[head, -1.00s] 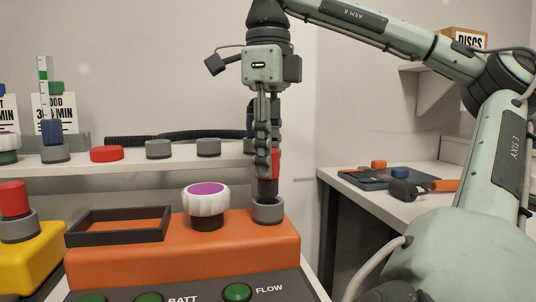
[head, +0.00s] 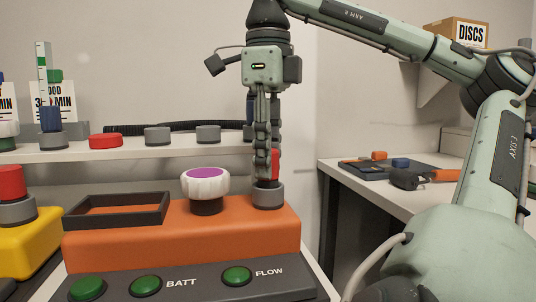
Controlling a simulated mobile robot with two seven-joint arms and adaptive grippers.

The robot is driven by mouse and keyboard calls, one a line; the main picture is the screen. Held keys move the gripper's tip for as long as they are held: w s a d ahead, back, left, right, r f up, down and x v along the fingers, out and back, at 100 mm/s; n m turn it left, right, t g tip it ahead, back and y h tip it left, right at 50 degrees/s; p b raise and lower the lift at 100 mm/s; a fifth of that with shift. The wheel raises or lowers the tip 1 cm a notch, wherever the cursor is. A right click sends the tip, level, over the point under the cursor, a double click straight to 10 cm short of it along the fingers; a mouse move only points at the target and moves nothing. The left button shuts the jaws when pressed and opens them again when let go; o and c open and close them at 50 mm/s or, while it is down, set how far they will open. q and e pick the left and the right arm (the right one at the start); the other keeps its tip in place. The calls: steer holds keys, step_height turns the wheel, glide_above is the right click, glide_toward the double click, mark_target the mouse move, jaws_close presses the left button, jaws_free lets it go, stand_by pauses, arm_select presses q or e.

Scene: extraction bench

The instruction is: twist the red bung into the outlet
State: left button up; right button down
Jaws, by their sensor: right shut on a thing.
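My right gripper (head: 266,172) points straight down and is shut on the red bung (head: 275,163). My left gripper is not in view.
A white knob with a purple top (head: 205,185) stands close left of the outlet. A dark open tray (head: 117,210) lies further left. A yellow block (head: 25,245) with a red-topped grey collar is at far left. Green buttons (head: 237,276) line the front panel.

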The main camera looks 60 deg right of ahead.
steer(key=shift+f, duration=0.4)
steer(key=m+b, duration=0.1)
steer(key=m, duration=0.4)
steer(key=m+b, duration=0.1)
steer(key=m, duration=0.3)
steer(key=c, duration=1.1)
jaws_free()
step_height(320, 180, up, 8)
steer(key=shift+f, duration=0.15)
